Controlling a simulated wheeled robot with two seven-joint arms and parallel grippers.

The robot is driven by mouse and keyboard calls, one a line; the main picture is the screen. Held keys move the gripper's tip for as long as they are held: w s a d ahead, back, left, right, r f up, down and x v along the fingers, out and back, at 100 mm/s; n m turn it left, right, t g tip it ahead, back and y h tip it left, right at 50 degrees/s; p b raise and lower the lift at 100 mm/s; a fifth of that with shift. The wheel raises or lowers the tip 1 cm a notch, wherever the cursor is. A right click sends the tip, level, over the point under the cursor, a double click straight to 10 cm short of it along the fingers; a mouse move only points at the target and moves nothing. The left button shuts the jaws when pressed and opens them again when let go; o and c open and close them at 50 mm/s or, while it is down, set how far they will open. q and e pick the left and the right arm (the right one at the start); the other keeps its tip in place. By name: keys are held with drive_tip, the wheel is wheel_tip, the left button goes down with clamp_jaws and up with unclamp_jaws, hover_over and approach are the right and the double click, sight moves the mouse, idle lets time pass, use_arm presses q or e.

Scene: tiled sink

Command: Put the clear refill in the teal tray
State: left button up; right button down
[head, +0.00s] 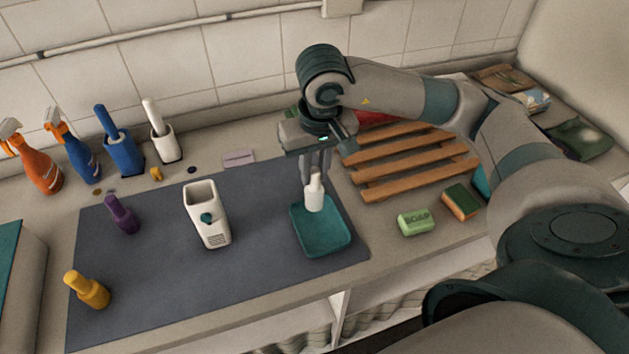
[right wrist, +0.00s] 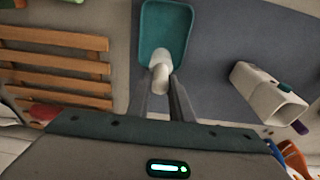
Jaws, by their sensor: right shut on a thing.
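The clear refill, a small whitish bottle (head: 315,194), is held upright between the fingers of my right gripper (head: 316,176), which is shut on it. The bottle is over the back part of the teal tray (head: 322,240); I cannot tell whether its base touches the tray floor. In the right wrist view the bottle (right wrist: 160,72) shows between the fingertips (right wrist: 160,85), with the teal tray (right wrist: 165,20) behind it. The tray looks otherwise empty. My left gripper is not in view.
A white dispenser (head: 207,215) stands left of the tray on the grey mat (head: 265,250). Purple (head: 122,214) and yellow (head: 87,289) bottles lie further left. A wooden rack (head: 410,163), green soap (head: 417,222) and sponge (head: 461,202) are right of the tray.

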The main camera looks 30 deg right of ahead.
sight(314, 184)
wheel_tip(314, 184, down, 2)
drive_tip(key=shift+f+p, duration=0.1)
drive_tip(key=shift+p, duration=0.65)
drive_tip(key=shift+f, duration=0.8)
drive_tip(key=shift+f, duration=0.2)
drive_tip(key=c, duration=1.6)
unclamp_jaws()
drive_tip(key=shift+r, duration=0.1)
